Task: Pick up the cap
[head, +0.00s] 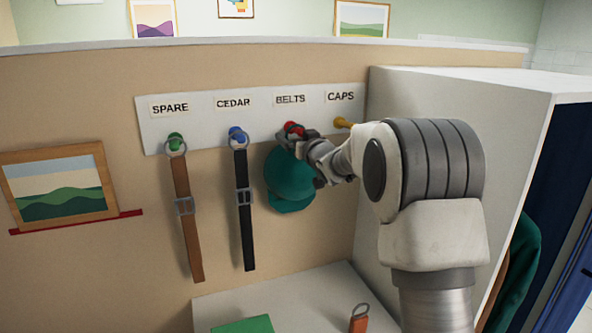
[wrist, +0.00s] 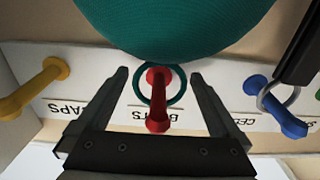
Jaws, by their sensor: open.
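The teal cap (head: 289,180) hangs on the red peg under the BELTS label in the head view. In the wrist view the cap (wrist: 165,25) fills the top middle, and its teal loop (wrist: 181,92) is around the red peg (wrist: 158,105). My gripper (head: 303,140) is at the red peg, in front of the cap's top. In the wrist view its two fingers (wrist: 161,75) are open, one on each side of the loop and peg. The fingers appear apart from the loop. The cap's right side is partly hidden by my gripper in the head view.
A brown belt (head: 182,220) hangs on the green peg and a black belt (head: 245,205) on the blue peg. The yellow peg (head: 342,123) under CAPS is empty. A white cabinet side (head: 440,85) stands right. A white surface (head: 225,305) below holds a green item and an orange tag.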

